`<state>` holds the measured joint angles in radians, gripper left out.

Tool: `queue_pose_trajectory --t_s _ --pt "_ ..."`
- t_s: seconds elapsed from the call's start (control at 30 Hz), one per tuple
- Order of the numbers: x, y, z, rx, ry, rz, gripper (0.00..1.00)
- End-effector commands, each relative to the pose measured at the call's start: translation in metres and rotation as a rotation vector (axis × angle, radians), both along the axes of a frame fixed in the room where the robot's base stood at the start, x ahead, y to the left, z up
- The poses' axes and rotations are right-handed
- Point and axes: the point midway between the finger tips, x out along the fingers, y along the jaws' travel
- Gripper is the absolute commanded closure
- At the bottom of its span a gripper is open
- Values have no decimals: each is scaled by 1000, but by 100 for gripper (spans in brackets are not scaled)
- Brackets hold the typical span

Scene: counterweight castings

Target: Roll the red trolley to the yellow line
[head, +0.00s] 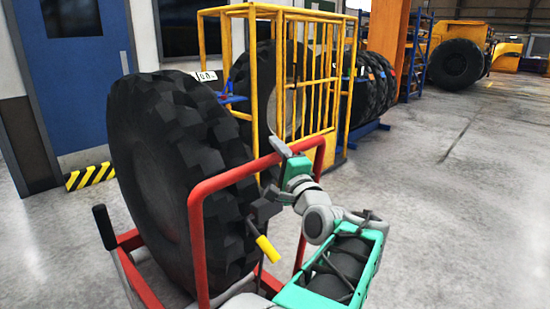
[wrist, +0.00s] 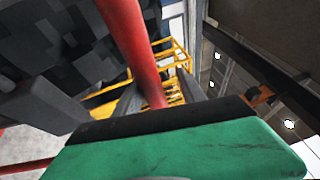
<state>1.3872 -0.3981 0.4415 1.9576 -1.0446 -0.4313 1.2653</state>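The red trolley (head: 202,250) stands in front of me and carries a big black tyre (head: 165,165) upright. Its tube frame rises on the right of the tyre, and a red bar of it crosses the wrist view (wrist: 135,50). My gripper (head: 277,160), teal and grey, is at the upper part of this frame. Its fingers look apart, with the red bar near or between them; I see no firm grip. A lever with a yellow handle (head: 267,249) sits below the gripper. I cannot make out a yellow line on the floor clearly.
A yellow cage (head: 305,85) and a row of tyres (head: 370,90) stand behind the trolley. A blue door (head: 80,70) and a yellow-black striped strip (head: 90,177) are at the left. The grey floor (head: 460,200) is open on the right, with a yellow vehicle (head: 470,40) far off.

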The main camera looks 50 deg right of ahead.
Motion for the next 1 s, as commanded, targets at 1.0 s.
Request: queue_pose_trajectory --t_s 1.0 --pt "-68 35 -17 3 3 1 51"
